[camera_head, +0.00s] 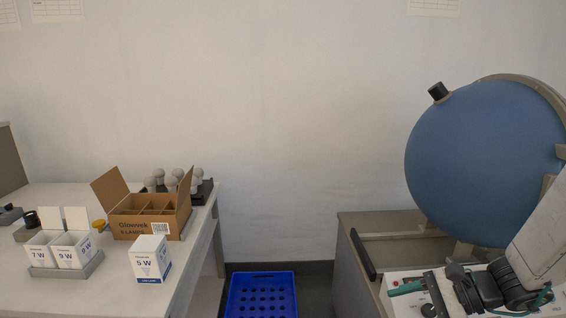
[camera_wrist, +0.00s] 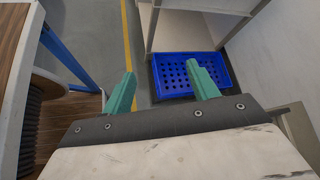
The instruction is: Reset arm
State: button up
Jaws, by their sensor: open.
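My gripper (camera_wrist: 163,88) shows in the wrist view with its two green fingers spread apart and nothing between them. In the head view my gripper (camera_head: 420,288) is at the lower right, in front of the cabinet with the blue sphere. The fingers point over open floor toward a blue perforated crate (camera_wrist: 178,85). The crate (camera_head: 261,277) also shows in the head view on the floor between the table and the cabinet. No object touches the fingers.
A white table (camera_head: 120,292) at left bears an open cardboard box (camera_head: 150,224), several grey-white bulbs (camera_head: 165,182), small white cartons (camera_head: 70,250) and a single 5 W carton (camera_head: 150,260). A large blue sphere (camera_head: 485,160) stands on the grey cabinet (camera_head: 390,222) at right.

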jog(key=s+d+r+n+g+h, duration=0.1)
jog(key=s+r+n+h, duration=1)
jog(key=s+r+n, duration=0.4)
jog(key=shift+s+d+r+n+g, duration=0.25)
jog(key=shift+s+r+n+g, duration=0.15)
jog(key=shift+r, duration=0.2)
dwell(1.1)
